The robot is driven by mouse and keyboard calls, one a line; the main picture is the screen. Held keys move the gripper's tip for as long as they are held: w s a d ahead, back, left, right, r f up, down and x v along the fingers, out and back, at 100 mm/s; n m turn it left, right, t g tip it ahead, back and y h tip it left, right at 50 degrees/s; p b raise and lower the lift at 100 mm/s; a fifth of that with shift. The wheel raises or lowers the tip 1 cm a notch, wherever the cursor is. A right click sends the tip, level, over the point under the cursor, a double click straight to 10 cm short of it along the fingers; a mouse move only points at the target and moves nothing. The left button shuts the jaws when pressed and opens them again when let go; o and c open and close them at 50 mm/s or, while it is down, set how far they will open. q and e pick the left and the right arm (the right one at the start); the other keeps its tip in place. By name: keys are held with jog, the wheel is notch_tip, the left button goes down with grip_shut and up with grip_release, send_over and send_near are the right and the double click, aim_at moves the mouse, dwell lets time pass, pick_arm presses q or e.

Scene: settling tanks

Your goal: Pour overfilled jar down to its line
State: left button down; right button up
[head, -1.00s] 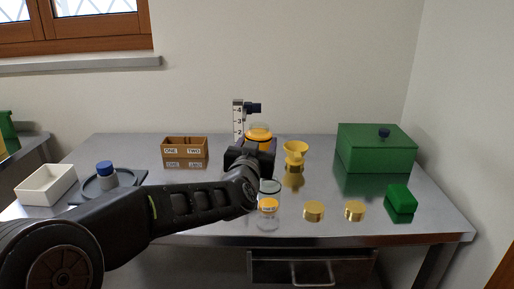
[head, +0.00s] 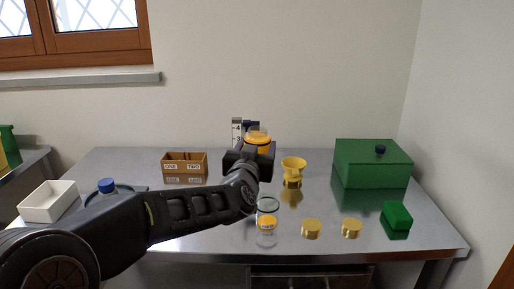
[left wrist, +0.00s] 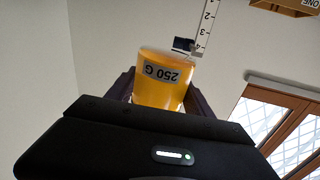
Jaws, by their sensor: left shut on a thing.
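A jar (head: 257,138) of orange-yellow contents is held upright in my left gripper (head: 249,163), above the back middle of the table. In the left wrist view the jar (left wrist: 163,88) shows a "250 G" label, upside down in that picture, between the shut fingers. The fill line cannot be made out. A second clear glass jar (head: 267,226) stands near the table's front, with a little orange showing low in it. My right gripper is not in view.
A numbered post (head: 237,131) stands behind the held jar. Two gold lids (head: 311,228) lie at the front. A green box (head: 372,163) and a small green block (head: 396,218) are at right. A ONE/TWO wooden box (head: 184,163) and a white tray (head: 48,203) are at left.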

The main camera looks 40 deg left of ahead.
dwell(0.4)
pick_arm(q)
notch_tip(320, 180, down, 5)
jog(key=shift+w+f+b, duration=0.1)
jog(key=shift+b, duration=0.85)
jog(key=shift+r, duration=0.2)
jog(key=shift+r+p, duration=0.1)
jog(key=shift+p, duration=0.3)
jog(key=shift+s+a+m, duration=0.1)
jog(key=shift+s+m, duration=0.1)
jog(key=shift+m, duration=0.1)
